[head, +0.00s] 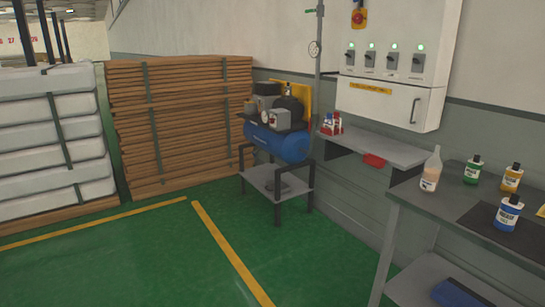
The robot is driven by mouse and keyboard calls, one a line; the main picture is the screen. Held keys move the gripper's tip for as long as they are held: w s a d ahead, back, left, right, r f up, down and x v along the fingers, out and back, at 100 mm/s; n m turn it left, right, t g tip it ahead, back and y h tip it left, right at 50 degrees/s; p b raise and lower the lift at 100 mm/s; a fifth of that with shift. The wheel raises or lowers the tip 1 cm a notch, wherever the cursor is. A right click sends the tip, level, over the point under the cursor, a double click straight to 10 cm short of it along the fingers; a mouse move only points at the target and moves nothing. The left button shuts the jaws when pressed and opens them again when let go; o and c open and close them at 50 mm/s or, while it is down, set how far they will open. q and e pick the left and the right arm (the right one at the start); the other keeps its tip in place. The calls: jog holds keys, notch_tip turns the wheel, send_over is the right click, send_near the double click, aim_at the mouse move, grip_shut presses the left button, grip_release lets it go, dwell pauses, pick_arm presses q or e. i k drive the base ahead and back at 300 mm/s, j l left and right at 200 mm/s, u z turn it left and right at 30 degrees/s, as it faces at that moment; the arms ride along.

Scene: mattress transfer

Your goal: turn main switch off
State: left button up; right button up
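A white control cabinet (445,30) is fixed to the wall at the upper right. A red switch knob on a yellow plate (359,16) is on its upper left part, near the top edge of the view. Below it is a row of several grey-black rotary switches (370,59), each with a lit green lamp above it. I cannot read which one is labelled as the main switch. Neither of my grippers is in view.
A white box with a yellow label (385,105) hangs below the cabinet, above a grey shelf (385,150). A blue compressor (275,140) stands on a cart. A workbench (420,195) with bottles is at right. Green floor (150,260) is open at front left.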

aim_at(358, 19)
jog(key=i+j, duration=0.1)
jog(key=i, duration=1.05)
jog(key=i+j, duration=0.1)
jog(key=i, duration=1.05)
